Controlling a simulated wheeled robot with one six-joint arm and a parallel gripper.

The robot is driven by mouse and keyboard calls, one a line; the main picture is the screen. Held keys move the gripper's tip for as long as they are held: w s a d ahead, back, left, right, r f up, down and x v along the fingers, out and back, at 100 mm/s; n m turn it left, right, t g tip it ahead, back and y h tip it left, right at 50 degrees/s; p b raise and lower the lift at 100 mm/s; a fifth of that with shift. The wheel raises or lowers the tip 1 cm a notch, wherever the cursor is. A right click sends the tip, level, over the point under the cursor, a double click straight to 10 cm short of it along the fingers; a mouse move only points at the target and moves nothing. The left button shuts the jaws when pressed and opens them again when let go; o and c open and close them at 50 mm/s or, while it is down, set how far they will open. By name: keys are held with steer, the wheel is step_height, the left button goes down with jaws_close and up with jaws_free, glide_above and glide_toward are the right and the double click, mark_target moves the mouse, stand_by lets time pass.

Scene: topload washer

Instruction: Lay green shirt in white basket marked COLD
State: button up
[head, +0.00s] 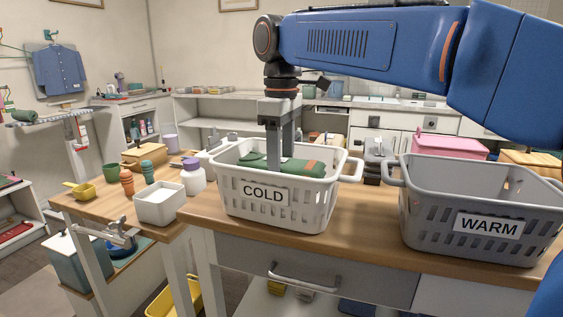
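The white basket marked COLD (312,208) stands on the wooden counter in the middle of the head view.
A grey basket marked WARM (432,222) stands on the counter to the right. A small white bin (160,208), a purple-capped jar (193,180) and small bottles stand to the left. A pink box (450,148) is behind. My arm spans the upper right.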

mark_target(282, 160)
steer(key=shift+f, duration=0.4)
steer(key=o, duration=1.1)
steer(key=shift+o, duration=0.2)
step_height(282, 160, up, 13)
steer(key=shift+a+r, duration=0.1)
